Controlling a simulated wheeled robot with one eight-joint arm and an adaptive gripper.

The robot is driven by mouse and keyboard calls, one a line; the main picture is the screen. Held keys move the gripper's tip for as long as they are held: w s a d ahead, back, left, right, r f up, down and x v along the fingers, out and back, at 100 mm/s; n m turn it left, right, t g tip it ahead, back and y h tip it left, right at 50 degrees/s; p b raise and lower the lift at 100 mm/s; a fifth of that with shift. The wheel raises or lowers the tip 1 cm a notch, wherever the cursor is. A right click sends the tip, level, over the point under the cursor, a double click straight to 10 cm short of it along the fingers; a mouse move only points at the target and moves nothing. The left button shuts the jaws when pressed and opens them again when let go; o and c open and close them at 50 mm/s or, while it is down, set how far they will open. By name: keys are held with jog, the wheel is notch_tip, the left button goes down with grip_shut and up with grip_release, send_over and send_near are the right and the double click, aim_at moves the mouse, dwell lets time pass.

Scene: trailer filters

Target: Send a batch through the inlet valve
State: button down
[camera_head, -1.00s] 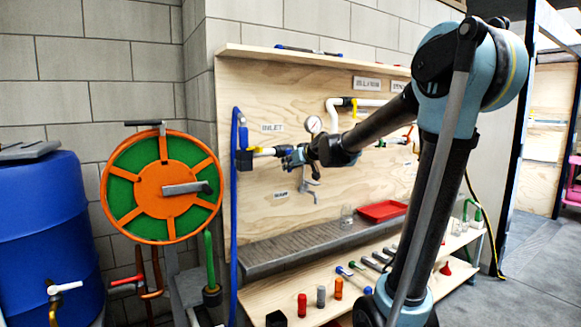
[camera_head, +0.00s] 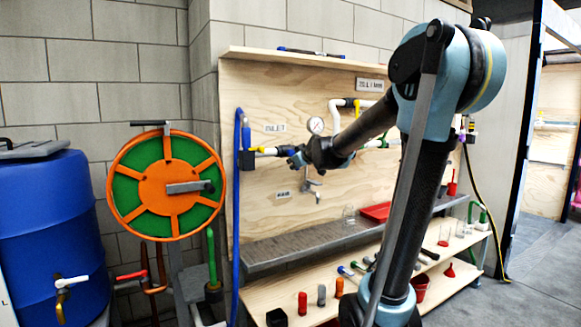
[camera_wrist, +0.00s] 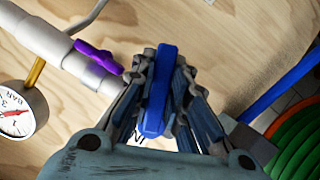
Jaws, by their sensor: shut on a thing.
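My gripper (camera_head: 294,160) is at the inlet pipe (camera_head: 266,151) on the plywood panel, below the INLET label (camera_head: 275,128). In the wrist view, my gripper (camera_wrist: 160,75) is shut on a blue lever handle (camera_wrist: 158,90), with fingers on both sides of it. The handle's mount is hidden behind the fingers. A purple valve handle (camera_wrist: 98,57) sits on the white pipe (camera_wrist: 42,35), just left of the fingers. A pressure gauge (camera_wrist: 18,112) is further left; it also shows in the head view (camera_head: 316,126).
A blue hose (camera_head: 237,190) runs down the panel's left edge. The orange and green reel (camera_head: 167,187) and blue drum (camera_head: 42,230) stand left. A metal trough (camera_head: 290,246) and a shelf with small items are below. A red tray (camera_head: 377,212) is right.

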jog(key=shift+w+d+r+n, duration=0.1)
jog(key=shift+d+r+n, duration=0.05)
jog(key=shift+d+n, duration=0.15)
jog(key=c, duration=1.5)
grip_release()
jog(key=shift+c, duration=0.2)
jog(key=shift+a, duration=0.1)
jog(key=v, duration=0.7)
jog(key=shift+s, duration=0.45)
